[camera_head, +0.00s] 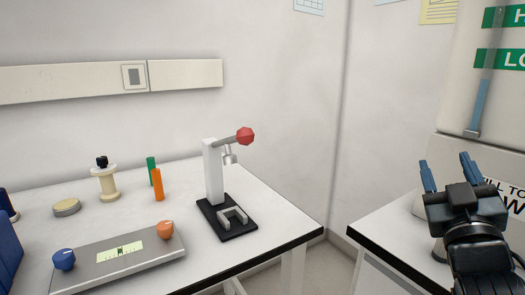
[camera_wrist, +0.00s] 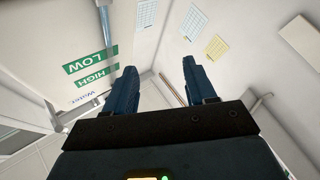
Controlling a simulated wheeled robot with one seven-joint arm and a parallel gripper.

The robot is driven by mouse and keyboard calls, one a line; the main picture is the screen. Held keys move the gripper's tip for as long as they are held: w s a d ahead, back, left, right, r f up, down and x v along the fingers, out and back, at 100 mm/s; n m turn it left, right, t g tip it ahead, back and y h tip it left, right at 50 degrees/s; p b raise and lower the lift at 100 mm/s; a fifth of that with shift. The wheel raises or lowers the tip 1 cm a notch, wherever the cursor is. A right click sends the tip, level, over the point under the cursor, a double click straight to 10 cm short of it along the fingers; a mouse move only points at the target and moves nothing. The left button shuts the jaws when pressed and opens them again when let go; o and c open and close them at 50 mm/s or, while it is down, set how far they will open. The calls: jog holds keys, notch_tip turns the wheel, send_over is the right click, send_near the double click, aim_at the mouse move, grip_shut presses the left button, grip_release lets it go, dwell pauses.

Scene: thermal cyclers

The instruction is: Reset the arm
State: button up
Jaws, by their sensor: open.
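My gripper (camera_head: 448,172) is at the right side of the head view, raised in front of the right-hand bench. Its two blue fingers point up and stand apart. In the wrist view my gripper (camera_wrist: 157,85) also shows open, with nothing between the fingers.
The left table (camera_head: 285,228) holds a stand with a red knob (camera_head: 245,135), a grey control panel (camera_head: 120,259), an orange tube (camera_head: 157,185) and a green tube (camera_head: 151,170). A white tank with green labels (camera_head: 497,59) stands behind my gripper. A gap separates the benches.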

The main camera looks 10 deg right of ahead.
jog(key=s+a+f+n+g+y, duration=0.1)
jog(key=s+a+f+y, duration=0.3)
jog(key=s+f, duration=0.45)
jog(key=s+a+f+n+g+y, duration=0.1)
jog(key=s+a+f+y, duration=0.2)
jog(key=s+a+f, duration=0.55)
jog(key=s+a+f+m+g+y, duration=0.1)
jog(key=s+f+g, duration=0.1)
jog(key=s, duration=0.8)
jog(key=s+a+f+m+g+y, duration=0.1)
jog(key=s+a+f+g, duration=0.1)
jog(key=s, duration=0.9)
jog(key=shift+a+f, duration=0.2)
jog(key=shift+f, duration=0.5)
